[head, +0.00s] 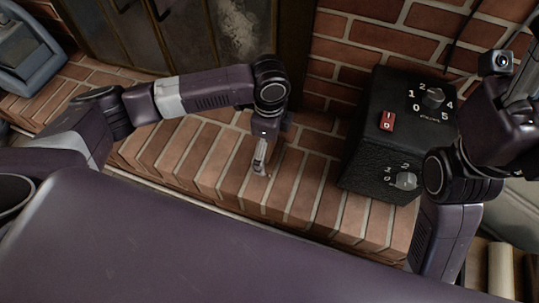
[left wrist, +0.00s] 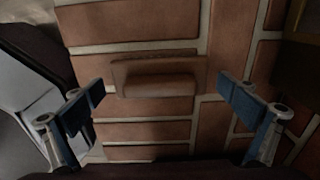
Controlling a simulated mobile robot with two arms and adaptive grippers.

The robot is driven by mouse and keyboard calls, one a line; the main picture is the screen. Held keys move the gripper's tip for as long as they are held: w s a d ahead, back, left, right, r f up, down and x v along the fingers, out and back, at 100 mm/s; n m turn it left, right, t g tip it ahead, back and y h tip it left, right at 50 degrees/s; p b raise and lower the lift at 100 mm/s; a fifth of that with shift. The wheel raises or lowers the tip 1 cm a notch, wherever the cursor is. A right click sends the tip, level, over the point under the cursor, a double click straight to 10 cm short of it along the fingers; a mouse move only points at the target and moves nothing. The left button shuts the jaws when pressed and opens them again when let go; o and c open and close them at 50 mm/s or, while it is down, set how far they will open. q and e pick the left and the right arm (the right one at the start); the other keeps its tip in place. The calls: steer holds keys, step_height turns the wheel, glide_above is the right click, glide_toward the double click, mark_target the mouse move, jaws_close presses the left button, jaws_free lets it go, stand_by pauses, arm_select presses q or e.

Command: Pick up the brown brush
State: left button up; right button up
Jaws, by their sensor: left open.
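The brown brush (left wrist: 156,80) lies on the brick ledge in the left wrist view, a flat brown block with a raised, rounded part, close in colour to the bricks. My left gripper (left wrist: 161,98) is open and empty, with one finger on each side of the brush and apart from it. In the head view my left gripper (head: 261,165) points down over the ledge, and I cannot make out the brush there. My right arm shows at the right edge of the head view, but its fingers cannot be made out.
The brick ledge (head: 200,160) runs below a dark fireplace door (head: 150,35). A black box with dials and a red switch (head: 388,121) stands on the ledge to the right of my left gripper. A brick wall (head: 365,35) rises behind. A grey-blue object (head: 30,60) is at the upper left.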

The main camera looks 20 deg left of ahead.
arm_select(q)
steer(key=c, duration=1.2)
steer(key=shift+a+f, duration=0.1)
steer(key=shift+c, duration=1.3)
